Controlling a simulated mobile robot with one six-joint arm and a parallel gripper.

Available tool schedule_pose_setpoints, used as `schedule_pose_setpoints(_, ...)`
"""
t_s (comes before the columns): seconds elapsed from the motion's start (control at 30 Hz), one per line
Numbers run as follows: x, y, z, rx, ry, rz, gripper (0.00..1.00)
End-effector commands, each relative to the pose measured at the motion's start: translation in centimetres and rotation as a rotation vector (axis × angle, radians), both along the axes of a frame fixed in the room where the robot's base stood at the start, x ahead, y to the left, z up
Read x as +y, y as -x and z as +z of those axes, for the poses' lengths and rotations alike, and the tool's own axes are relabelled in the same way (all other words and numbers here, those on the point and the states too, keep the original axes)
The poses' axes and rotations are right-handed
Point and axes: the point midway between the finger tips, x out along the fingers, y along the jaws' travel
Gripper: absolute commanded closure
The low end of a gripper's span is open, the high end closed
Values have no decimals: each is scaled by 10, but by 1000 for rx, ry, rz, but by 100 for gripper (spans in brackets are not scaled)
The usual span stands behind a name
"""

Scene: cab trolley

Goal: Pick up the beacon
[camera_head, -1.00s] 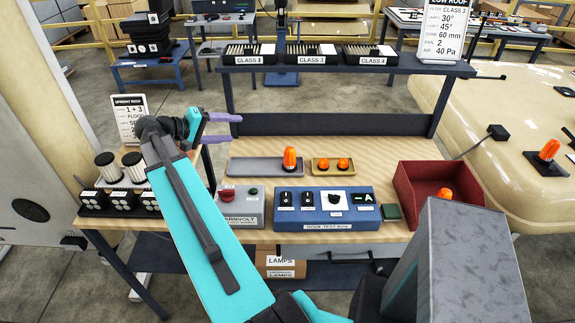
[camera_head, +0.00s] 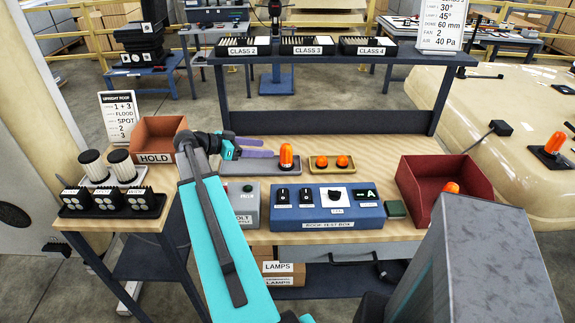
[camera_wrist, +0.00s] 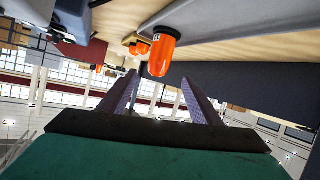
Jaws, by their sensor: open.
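The tall orange beacon (camera_head: 286,157) stands upright on the grey tray (camera_head: 236,168) on the wooden bench. It also shows large in the wrist view (camera_wrist: 161,50), just beyond and above the fingertips. My gripper (camera_head: 268,148) is open, with its purple fingers pointing right toward the beacon. In the wrist view my gripper (camera_wrist: 158,77) has nothing between its fingers. Part of the grey tray is hidden behind my arm and fingers.
A yellow tray (camera_head: 332,171) with two small orange lamps is to the right. A blue test box (camera_head: 330,222) stands in front. A red bin (camera_head: 425,205) holds another orange lamp. A HOLD bin (camera_head: 155,157) is at left. The rack (camera_head: 330,122) rises behind.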

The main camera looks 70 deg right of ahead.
Motion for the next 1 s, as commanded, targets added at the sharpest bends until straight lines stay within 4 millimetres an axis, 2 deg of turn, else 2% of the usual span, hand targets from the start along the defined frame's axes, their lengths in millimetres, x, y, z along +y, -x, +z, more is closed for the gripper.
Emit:
schedule_pose_setpoints(0.03, -2, 1, -8, -25, 24, -20, 42)
schedule_pose_setpoints(0.2, -3, 3, -16, -82, 81, -60, 42)
schedule_pose_setpoints(0.67, -2, 2, -16, -92, 91, -62, 42)
schedule_pose_setpoints(1.0, -24, 25, -28, -89, 89, -64, 42)
